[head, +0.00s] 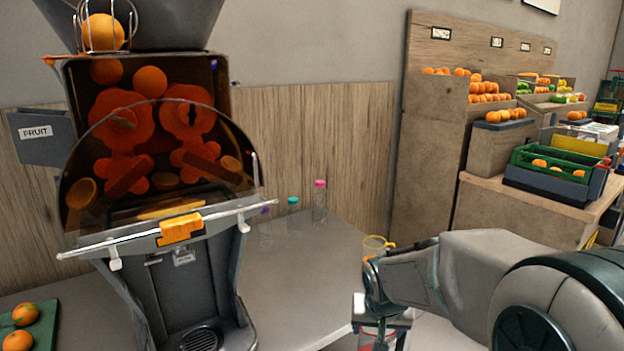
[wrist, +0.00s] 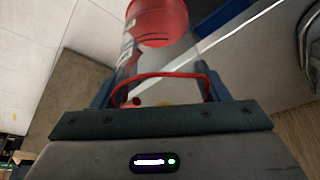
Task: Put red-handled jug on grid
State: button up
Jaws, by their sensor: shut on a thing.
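The clear jug with red handle and red end (wrist: 158,22) is in my gripper (wrist: 157,92), seen in the wrist view. Its red handle crosses between the two fingers, which are shut on it. In the head view only a small red and clear part of the jug (head: 368,342) shows at the bottom edge, below my wrist, in front of the counter's right side. The round dark grid (head: 203,338) is at the foot of the juicer (head: 150,150), left of my gripper. No jug stands on the visible part of the grid.
A yellow-rimmed jug (head: 377,243) shows behind my arm. Bottles with purple, teal and pink caps (head: 320,200) stand at the back of the counter (head: 290,275). A green tray with oranges (head: 50,335) lies left of the juicer. The counter between juicer and arm is clear.

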jog(key=shift+n+y, duration=0.3)
jog(key=shift+n, duration=0.6)
jog(key=p+x, duration=0.2)
jog(key=p, duration=0.1)
jog(key=d+p+x, duration=0.1)
jog(key=p+x, duration=0.3)
jog(key=p, duration=0.1)
jog(key=shift+d+f+p, duration=0.3)
jog(key=shift+f, duration=0.1)
jog(key=s+r+p, duration=0.1)
jog(key=p, duration=0.3)
jog(key=shift+s+d+r+p, duration=0.1)
jog(key=shift+p, duration=0.55)
